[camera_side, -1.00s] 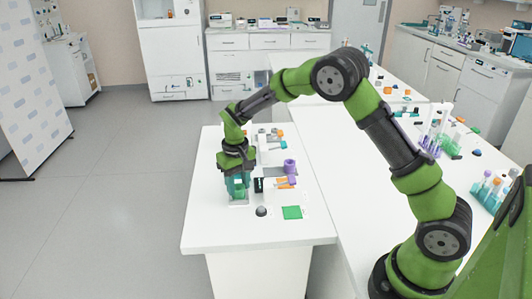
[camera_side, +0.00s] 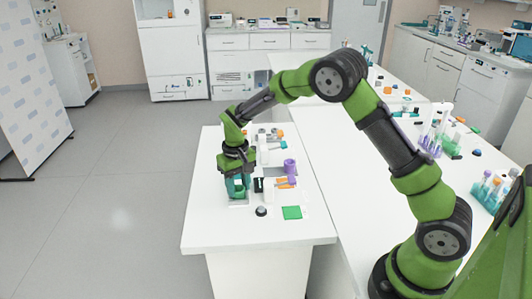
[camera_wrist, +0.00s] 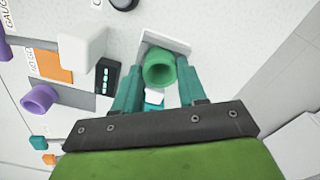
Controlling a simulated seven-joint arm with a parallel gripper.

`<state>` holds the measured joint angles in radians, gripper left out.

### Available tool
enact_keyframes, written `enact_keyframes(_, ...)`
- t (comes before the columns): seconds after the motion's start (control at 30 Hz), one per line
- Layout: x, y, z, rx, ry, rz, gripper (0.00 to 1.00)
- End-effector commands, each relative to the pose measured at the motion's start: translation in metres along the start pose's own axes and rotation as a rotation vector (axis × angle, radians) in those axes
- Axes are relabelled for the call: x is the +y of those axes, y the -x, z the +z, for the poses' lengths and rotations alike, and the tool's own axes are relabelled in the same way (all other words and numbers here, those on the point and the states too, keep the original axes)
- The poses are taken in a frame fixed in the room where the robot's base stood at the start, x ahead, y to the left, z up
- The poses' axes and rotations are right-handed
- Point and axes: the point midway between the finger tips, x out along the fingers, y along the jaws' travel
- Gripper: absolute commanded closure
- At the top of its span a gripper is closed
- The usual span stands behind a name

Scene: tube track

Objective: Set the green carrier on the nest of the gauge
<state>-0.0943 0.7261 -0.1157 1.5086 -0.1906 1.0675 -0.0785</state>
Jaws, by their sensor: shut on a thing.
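The green carrier (camera_wrist: 158,68), a short open ring, sits between the teal fingertips of my gripper (camera_wrist: 158,85) in the wrist view. My gripper is shut on it. A pale raised-edged plate (camera_wrist: 172,40), which looks like the gauge's nest, lies right at the carrier; I cannot tell whether they touch. A black box with a lit green display (camera_wrist: 103,78) stands just left of it. In the side view my gripper (camera_side: 238,186) is low over the left part of the white table, and its fingers largely hide the carrier.
A purple ring (camera_wrist: 40,98) and an orange square (camera_wrist: 52,66) lie to the left in the wrist view. In the side view a dark knob (camera_side: 261,211) and a green square (camera_side: 292,212) lie in front. The table's front left (camera_side: 215,235) is clear.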

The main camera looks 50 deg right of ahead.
Motion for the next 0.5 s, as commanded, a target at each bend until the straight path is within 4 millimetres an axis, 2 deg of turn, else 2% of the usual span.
enact_keyframes(0.1,0.0,0.0001,0.0,0.0,-0.001,0.0,0.78)
enact_keyframes(0.13,0.0,0.0001,0.0,0.0,0.0,0.0,0.56)
enact_keyframes(0.3,0.0,0.0001,0.0,0.0,-0.001,0.0,0.3)
enact_keyframes(0.5,0.0,0.0001,0.0001,0.0,-0.001,0.0,0.29)
